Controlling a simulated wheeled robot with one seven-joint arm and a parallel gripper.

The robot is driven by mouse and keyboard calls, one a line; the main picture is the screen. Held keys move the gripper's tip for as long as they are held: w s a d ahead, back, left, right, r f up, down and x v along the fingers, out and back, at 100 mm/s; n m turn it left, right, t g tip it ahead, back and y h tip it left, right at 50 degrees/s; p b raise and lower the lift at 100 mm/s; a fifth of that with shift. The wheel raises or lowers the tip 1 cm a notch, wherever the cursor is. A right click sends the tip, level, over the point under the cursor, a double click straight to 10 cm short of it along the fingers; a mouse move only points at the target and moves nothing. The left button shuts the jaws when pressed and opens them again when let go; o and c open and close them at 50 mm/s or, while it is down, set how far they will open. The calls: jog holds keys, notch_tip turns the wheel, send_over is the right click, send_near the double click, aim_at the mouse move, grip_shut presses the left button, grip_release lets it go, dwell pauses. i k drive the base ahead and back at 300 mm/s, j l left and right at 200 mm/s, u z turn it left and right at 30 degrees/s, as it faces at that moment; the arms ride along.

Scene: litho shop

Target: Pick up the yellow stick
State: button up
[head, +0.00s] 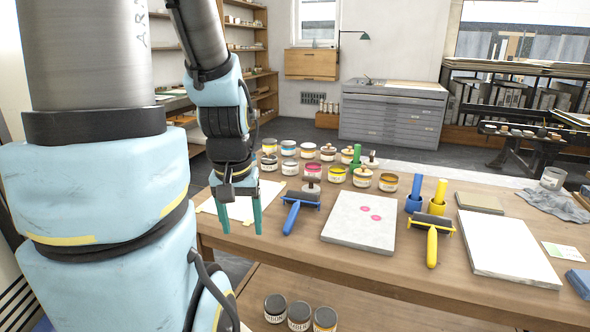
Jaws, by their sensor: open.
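A yellow stick (440,188) stands upright in a small yellow cup (437,207) on the wooden table, right of centre in the head view. My gripper (240,227) is at the left end of the table, pointing down with its two teal fingers apart and nothing between them. It is well to the left of the yellow stick, with the rollers' area and a stone slab between them. The stick is in plain sight except for its lower end, hidden in the cup.
A blue stick (418,188) in a blue cup (413,205) stands close left of the yellow one. A yellow-handled roller (432,246) lies in front, a blue-handled roller (291,217) near my gripper. Slabs (350,235) (505,250) flank the yellow roller. Several ink tins (335,174) stand behind.

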aim_at(442, 183)
jog(key=l+u, duration=0.2)
jog(key=l, duration=0.25)
jog(key=l+u, duration=0.25)
jog(key=l, duration=0.15)
jog(key=k+l+u, duration=0.2)
jog(key=l, duration=0.2)
jog(key=l+u, duration=0.2)
jog(key=l, duration=0.2)
jog(key=k+l+u, duration=0.25)
jog(key=l, duration=0.15)
